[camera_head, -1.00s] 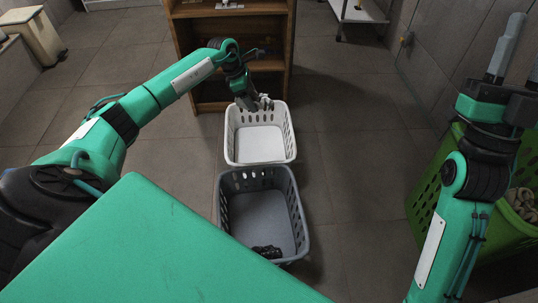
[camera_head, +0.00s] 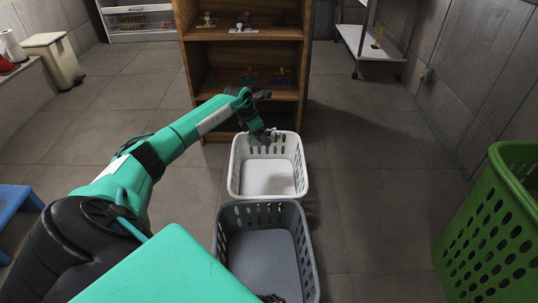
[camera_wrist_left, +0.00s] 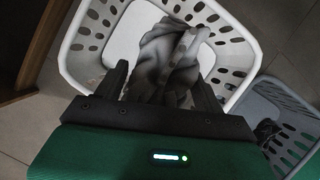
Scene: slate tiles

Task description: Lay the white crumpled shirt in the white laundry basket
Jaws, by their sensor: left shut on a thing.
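The white laundry basket (camera_head: 235,181) stands on the floor in front of the wooden shelf; its inner floor looks bare in the head view. My left gripper (camera_head: 266,137) is over its far rim. The left wrist view shows the crumpled shirt (camera_wrist_left: 168,55), whitish grey in shadow, between the fingers of my left gripper (camera_wrist_left: 160,85). The shirt hangs over the white basket (camera_wrist_left: 75,62); I cannot tell whether it touches the basket. In the head view the shirt is mostly hidden by the gripper.
A grey basket (camera_head: 227,245) stands just in front of the white one, with a dark item (camera_wrist_left: 268,130) in it. A green basket (camera_head: 490,235) is at the right. The wooden shelf (camera_head: 191,35) rises behind. Floor between the baskets and green basket is clear.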

